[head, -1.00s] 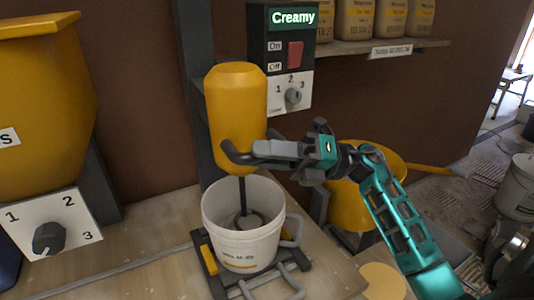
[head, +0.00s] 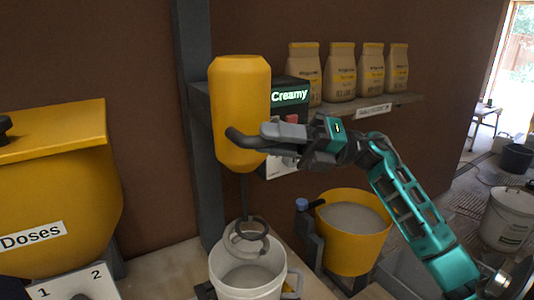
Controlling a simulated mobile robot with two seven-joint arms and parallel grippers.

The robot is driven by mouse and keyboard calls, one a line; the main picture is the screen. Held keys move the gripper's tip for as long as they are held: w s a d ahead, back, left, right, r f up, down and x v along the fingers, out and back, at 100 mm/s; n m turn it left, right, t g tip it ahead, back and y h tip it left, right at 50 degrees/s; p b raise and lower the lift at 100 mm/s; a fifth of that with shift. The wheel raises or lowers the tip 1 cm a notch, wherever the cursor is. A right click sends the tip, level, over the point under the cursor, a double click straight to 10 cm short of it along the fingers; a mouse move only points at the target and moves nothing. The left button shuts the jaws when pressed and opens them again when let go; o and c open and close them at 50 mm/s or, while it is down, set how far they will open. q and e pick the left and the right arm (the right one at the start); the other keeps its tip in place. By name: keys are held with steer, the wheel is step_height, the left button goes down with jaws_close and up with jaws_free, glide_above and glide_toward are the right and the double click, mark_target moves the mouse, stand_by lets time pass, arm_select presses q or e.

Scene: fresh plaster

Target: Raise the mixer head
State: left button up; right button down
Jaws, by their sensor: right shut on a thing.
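The mixer head (head: 240,90) is a yellow rounded housing on a dark upright column (head: 194,110). A dark curved handle (head: 238,139) sticks out at its lower front. My right gripper (head: 268,133) is shut on this handle. A dark shaft runs down from the head to a ring-shaped whisk (head: 247,238). The whisk's upper part shows above the rim of the white bucket (head: 247,292); its lower part overlaps the bucket mouth. Pale mix shows inside the bucket. My left gripper is not in view.
The control box (head: 290,97) reads "Creamy" and is partly hidden by my gripper. A yellow tub (head: 352,243) of pale material stands right of the bucket. Several bags stand on a shelf (head: 370,107). A yellow hopper (head: 55,180) marked "Doses" is at left.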

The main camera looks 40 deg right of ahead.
steer(key=shift+d+r, duration=0.1)
steer(key=shift+r, duration=0.5)
steer(key=shift+r, duration=0.15)
steer(key=c, duration=1.2)
jaws_free()
steer(key=shift+c, duration=0.2)
steer(key=shift+o, duration=1.3)
steer(key=shift+f, duration=0.2)
